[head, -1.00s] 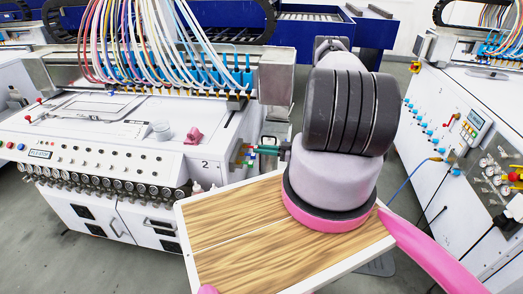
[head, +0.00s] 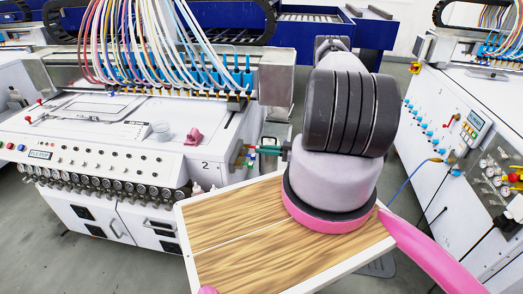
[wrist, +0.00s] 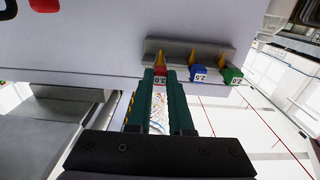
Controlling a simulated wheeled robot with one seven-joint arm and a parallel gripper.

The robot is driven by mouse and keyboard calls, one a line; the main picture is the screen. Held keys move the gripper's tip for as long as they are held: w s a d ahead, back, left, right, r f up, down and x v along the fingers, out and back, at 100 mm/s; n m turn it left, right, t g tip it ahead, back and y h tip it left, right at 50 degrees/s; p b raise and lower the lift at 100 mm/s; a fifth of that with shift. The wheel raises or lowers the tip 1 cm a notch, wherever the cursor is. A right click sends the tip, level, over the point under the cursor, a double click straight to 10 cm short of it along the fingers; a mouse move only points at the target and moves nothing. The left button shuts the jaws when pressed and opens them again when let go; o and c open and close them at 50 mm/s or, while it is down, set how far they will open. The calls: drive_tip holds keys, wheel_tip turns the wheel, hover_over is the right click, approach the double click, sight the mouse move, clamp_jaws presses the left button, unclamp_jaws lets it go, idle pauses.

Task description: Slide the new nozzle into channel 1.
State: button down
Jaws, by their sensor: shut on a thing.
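My gripper (wrist: 160,80) is shut on a red nozzle block (wrist: 160,70) marked 3.0, with a gold tip. The block sits at a grey holder strip (wrist: 205,53) on the machine's side wall. A blue block (wrist: 198,73) marked 2.5 and a green block (wrist: 232,75) stand beside it on the strip, apart from my fingers. The row of channel nozzles (head: 150,86) hangs under the coloured hoses; I cannot tell which one is channel 1.
The white machine (head: 110,150) has a pink object (head: 193,136) and a clear cup (head: 161,129) on its bed. A metal box (head: 276,78) ends the gantry above my gripper. My wooden-topped tray is in front. Another machine (head: 470,130) stands at right.

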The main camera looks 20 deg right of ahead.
drive_tip(key=shift+v, duration=2.85)
drive_tip(key=shift+s, duration=0.1)
